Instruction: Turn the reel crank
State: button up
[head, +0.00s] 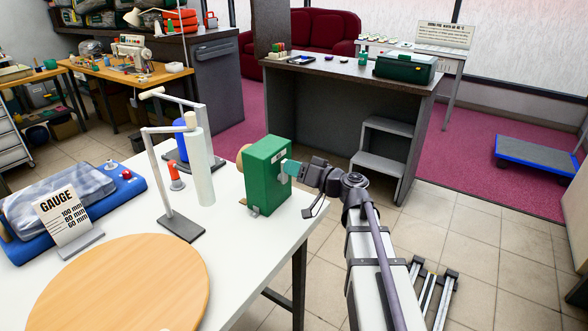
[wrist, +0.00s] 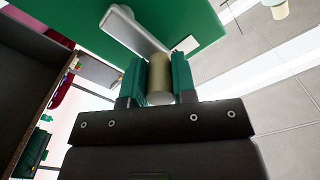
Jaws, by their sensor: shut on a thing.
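The green reel box (head: 264,172) stands upright on the white table, near its right edge. In the wrist view the green face of the box (wrist: 190,18) fills the top. A light grey crank arm (wrist: 132,28) lies against that face and ends at a tan cylindrical crank handle (wrist: 160,82). My gripper (wrist: 159,76) has its green fingers on both sides of the handle, shut on it. In the head view my gripper (head: 288,168) reaches the box from the right, and its fingers hide most of the crank.
The white table (head: 255,246) also bears a round wooden board (head: 130,285), a gauge sign (head: 67,219), a blue tray with a grey bag (head: 60,200) and a stand with a white roll (head: 200,165). A dark counter (head: 340,95) stands behind. Tiled floor lies right of the table.

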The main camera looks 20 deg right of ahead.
jog(key=o, duration=0.9)
jog(key=v, duration=1.1)
